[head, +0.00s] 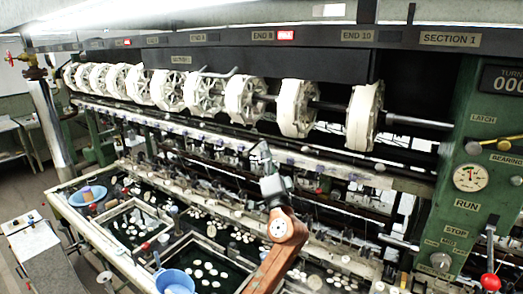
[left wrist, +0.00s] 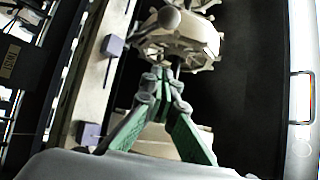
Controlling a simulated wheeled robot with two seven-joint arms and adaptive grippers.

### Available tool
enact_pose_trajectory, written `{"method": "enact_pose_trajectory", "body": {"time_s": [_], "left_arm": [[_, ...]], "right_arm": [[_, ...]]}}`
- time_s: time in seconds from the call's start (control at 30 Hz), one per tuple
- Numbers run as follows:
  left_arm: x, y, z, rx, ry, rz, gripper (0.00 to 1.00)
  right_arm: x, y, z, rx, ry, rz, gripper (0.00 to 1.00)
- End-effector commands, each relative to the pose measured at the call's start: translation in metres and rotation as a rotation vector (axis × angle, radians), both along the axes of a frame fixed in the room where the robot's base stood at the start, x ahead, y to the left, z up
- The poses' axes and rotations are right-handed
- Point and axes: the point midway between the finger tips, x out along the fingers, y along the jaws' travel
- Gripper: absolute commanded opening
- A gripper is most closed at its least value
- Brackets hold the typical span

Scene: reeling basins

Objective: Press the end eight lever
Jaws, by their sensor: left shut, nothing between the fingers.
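My left gripper (head: 259,150) is in the middle of the head view, above the thread rail in front of the reels. In the left wrist view its green fingers (left wrist: 160,80) meet at the tips, with nothing held. Beyond the tips, a grey round knob (left wrist: 168,17) shows in front of a pale reel (left wrist: 185,42). I cannot tell whether this knob belongs to the end eight lever. In the head view, a thin purplish bar (head: 219,73) shows between reels, below the END 8 label (head: 198,38). No lever is clearly readable as end eight. My right gripper is out of view.
White reels (head: 296,107) line the machine behind my left gripper. Basins with white cocoons and a blue bowl (head: 175,281) lie below. A green control panel (head: 485,150) stands at the right with a red-knobbed lever (head: 491,283). A red lit sign (head: 286,35) is beside END 9.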

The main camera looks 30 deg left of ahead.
Motion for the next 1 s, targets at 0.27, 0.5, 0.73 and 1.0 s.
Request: {"method": "enact_pose_trajectory", "body": {"time_s": [0.27,0.5,0.73,1.0], "left_arm": [[-0.025,-0.040,-0.039,-0.002,0.002,-0.011,0.00],[-0.036,-0.051,-0.048,0.000,0.003,-0.007,0.00],[-0.037,-0.051,-0.048,0.000,0.002,-0.006,0.00],[-0.037,-0.051,-0.048,0.000,0.002,-0.006,0.00]], "right_arm": [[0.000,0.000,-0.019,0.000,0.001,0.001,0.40],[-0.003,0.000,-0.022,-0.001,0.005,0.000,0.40],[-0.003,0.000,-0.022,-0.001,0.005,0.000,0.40],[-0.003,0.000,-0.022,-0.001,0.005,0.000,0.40]]}}
